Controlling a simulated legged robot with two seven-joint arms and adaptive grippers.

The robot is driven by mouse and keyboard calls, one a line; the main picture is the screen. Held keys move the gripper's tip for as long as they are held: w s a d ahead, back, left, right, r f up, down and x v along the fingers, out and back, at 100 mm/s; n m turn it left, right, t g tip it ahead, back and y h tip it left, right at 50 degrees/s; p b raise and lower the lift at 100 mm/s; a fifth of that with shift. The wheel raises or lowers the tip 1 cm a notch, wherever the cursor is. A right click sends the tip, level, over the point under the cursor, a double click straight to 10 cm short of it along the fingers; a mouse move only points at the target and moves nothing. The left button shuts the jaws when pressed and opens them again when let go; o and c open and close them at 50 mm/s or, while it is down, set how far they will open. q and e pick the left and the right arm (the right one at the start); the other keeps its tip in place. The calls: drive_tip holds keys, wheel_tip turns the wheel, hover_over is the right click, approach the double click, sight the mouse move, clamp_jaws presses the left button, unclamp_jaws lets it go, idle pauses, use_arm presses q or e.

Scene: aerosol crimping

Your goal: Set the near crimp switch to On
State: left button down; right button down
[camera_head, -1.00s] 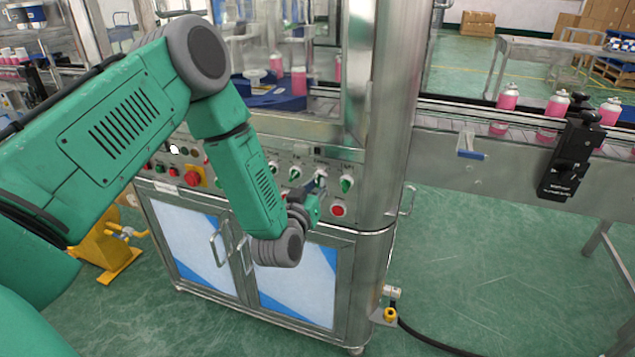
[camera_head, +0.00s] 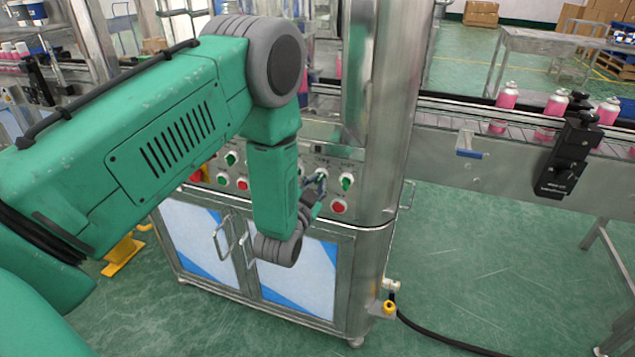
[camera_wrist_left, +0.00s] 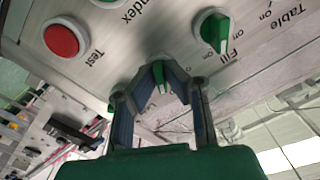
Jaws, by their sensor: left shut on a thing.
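The crimp switch is a green-handled knob (camera_wrist_left: 159,76) on the sloped metal control panel (camera_head: 330,158). It sits between the Fill knob (camera_wrist_left: 215,30) and the Index knob (camera_wrist_left: 108,2) in the left wrist view. My left gripper (camera_wrist_left: 160,84) has its two fingertips shut on the handle of the crimp switch. In the head view the left gripper (camera_head: 316,189) is at the panel, just left of the rightmost green knob (camera_head: 347,182). The fingers and wrist hide much of the switch and its label, so its setting cannot be read. My right gripper is not in view.
A red Test button (camera_wrist_left: 61,40) lies close beside the gripper; it also shows in the head view (camera_head: 339,207). A thick steel column (camera_head: 385,100) rises to the right of the panel. A conveyor with pink cans (camera_head: 507,97) runs farther right.

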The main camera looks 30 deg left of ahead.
use_arm(q)
drive_tip(key=shift+s+f, duration=0.15)
drive_tip(key=shift+f, duration=0.2)
drive_tip(key=c, duration=1.8)
unclamp_jaws()
drive_tip(key=shift+o, duration=0.6)
drive_tip(key=shift+r, duration=0.15)
drive_tip(key=v, duration=1.2)
